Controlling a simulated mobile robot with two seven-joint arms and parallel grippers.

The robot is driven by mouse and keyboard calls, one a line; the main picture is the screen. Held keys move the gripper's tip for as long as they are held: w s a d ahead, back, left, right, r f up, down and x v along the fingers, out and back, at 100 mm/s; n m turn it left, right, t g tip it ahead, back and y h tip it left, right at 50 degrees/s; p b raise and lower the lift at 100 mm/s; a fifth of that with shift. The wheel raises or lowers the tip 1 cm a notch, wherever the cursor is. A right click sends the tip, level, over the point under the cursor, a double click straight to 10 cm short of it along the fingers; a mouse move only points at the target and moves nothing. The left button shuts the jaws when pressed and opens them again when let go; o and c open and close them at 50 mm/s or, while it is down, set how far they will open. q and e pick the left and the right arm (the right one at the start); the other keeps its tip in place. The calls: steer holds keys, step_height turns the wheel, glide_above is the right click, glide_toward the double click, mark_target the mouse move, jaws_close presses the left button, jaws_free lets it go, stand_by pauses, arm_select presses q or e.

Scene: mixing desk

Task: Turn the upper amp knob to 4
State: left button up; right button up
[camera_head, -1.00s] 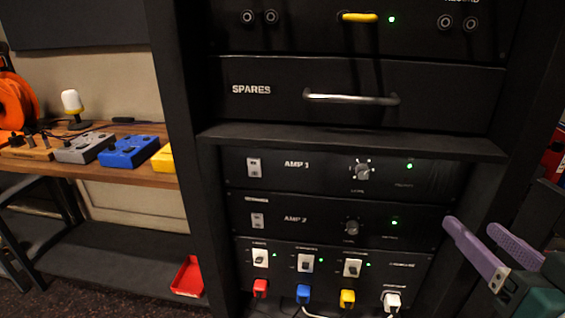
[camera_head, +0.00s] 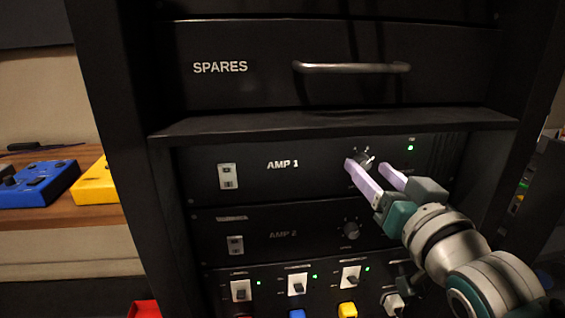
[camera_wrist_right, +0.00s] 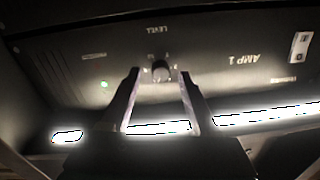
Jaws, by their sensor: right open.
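The upper amp knob (camera_head: 362,156) is a small dark dial with tick marks around it on the AMP 1 panel (camera_head: 310,168). In the right wrist view the knob (camera_wrist_right: 160,71) shows just beyond the fingertips, between them in the picture. My right gripper (camera_head: 370,165) is open, with its two lilac fingers pointing at the knob. In the right wrist view the open gripper (camera_wrist_right: 156,72) is empty; whether a finger touches the knob cannot be told. The number the knob points at is too small to read. My left gripper is not in view.
A shelf ledge (camera_head: 330,123) juts out just above AMP 1. The AMP 2 knob (camera_head: 351,230) sits below. Lower down are several switches (camera_head: 298,284) and coloured plugs (camera_head: 347,310). A drawer handle (camera_head: 350,67) sticks out above the ledge.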

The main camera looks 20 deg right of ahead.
steer(key=shift+w+d, duration=0.1)
steer(key=shift+w, duration=0.45)
jaws_close()
